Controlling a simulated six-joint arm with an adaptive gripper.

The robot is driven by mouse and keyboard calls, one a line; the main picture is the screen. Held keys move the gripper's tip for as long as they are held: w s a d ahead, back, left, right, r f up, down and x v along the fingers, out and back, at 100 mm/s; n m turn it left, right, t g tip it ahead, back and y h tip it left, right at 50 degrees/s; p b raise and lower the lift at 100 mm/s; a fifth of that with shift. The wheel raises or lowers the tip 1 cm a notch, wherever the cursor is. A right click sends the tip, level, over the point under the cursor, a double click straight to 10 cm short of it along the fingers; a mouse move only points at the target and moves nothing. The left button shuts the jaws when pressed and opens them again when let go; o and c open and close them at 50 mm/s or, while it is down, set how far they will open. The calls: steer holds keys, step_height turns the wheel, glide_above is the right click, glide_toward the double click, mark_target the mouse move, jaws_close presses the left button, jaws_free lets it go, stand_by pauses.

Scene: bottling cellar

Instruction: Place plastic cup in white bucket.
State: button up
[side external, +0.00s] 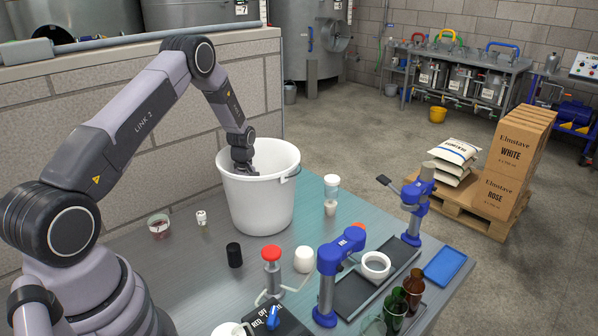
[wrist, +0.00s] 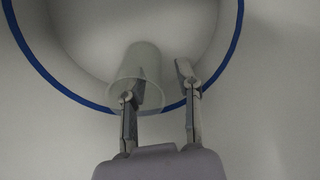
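The white bucket (side external: 262,205) stands upright on the bench against the block wall. My gripper (side external: 243,170) reaches down into its mouth, and the front rim hides the fingertips in the side view. In the wrist view, a translucent plastic cup (wrist: 143,64) is inside the bucket (wrist: 85,25), tilted in the picture. The left finger of my gripper (wrist: 158,84) overlaps the cup's near rim; I cannot tell whether it touches. The right finger stands apart from the cup with a clear gap. The fingers are spread open. The cup is hidden in the side view.
A small glass dish (side external: 158,226), a small white vial (side external: 202,218) and a black cylinder (side external: 234,255) stand left of and before the bucket. A red-topped device (side external: 271,268) and blue clamp stand (side external: 328,275) are in front. A clear-topped container (side external: 331,190) stands right.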

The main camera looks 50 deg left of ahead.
step_height(320, 180, up, 12)
steer(key=s+d+r+m+t, duration=0.1)
steer(key=s+d+r+m, duration=0.3)
steer(key=d+r, duration=0.5)
steer(key=s+d+r+m+t, duration=0.2)
steer(key=s+d+r+m, duration=0.2)
steer(key=r, duration=0.8)
steer(key=s+d+r+m+t, duration=0.1)
steer(key=s+d+m, duration=0.3)
steer(key=s, duration=0.6)
steer(key=s+d+r+m+t, duration=0.1)
steer(key=s+d+r+m, duration=0.2)
steer(key=s, duration=0.8)
steer(key=d+m, duration=0.2)
steer(key=m, duration=0.1)
steer(key=shift+d+r+t, duration=0.15)
steer(key=shift+r+t, duration=0.1)
steer(key=shift+t, duration=0.05)
